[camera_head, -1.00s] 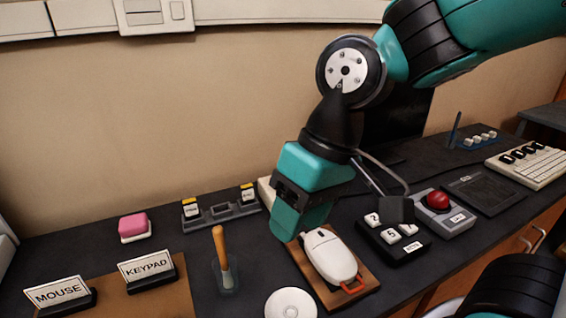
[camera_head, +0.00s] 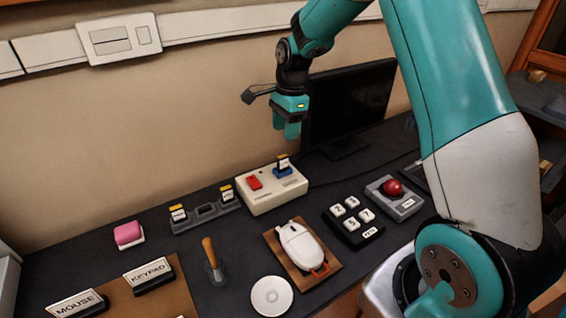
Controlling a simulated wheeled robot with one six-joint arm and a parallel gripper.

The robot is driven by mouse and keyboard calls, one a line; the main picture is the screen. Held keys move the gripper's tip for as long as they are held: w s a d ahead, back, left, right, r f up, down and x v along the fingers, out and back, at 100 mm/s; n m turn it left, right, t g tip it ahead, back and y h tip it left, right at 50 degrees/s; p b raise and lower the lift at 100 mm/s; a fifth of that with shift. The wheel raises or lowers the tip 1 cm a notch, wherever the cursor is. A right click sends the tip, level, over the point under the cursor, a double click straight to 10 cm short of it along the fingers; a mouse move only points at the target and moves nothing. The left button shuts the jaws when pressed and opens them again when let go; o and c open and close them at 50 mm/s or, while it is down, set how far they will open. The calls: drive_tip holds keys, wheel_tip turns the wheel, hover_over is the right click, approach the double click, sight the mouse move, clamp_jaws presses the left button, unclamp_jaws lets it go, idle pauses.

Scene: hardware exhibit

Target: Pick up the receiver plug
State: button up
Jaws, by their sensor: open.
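My gripper (camera_head: 287,131) is open and empty, pointing down in the air above the white box and in front of the dark monitor.
The white box (camera_head: 262,202) has a red switch. The grey dock (camera_head: 190,227) has an empty-looking middle slot. A white mouse (camera_head: 299,243) sits on a wooden board. A keypad (camera_head: 352,230), wooden-handled tool (camera_head: 210,255), disc (camera_head: 271,297) and monitor (camera_head: 345,110) stand around.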

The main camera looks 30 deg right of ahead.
sight(283, 156)
drive_tip(key=f, duration=0.3)
drive_tip(key=f+p, duration=0.1)
drive_tip(key=f, duration=0.2)
drive_tip(key=a+f, duration=0.1)
drive_tip(key=f, duration=0.2)
drive_tip(key=shift+s+f+p, duration=0.15)
drive_tip(key=shift+f+p, duration=0.15)
drive_tip(key=shift+p, duration=0.05)
drive_tip(key=shift+c, duration=0.2)
clamp_jaws()
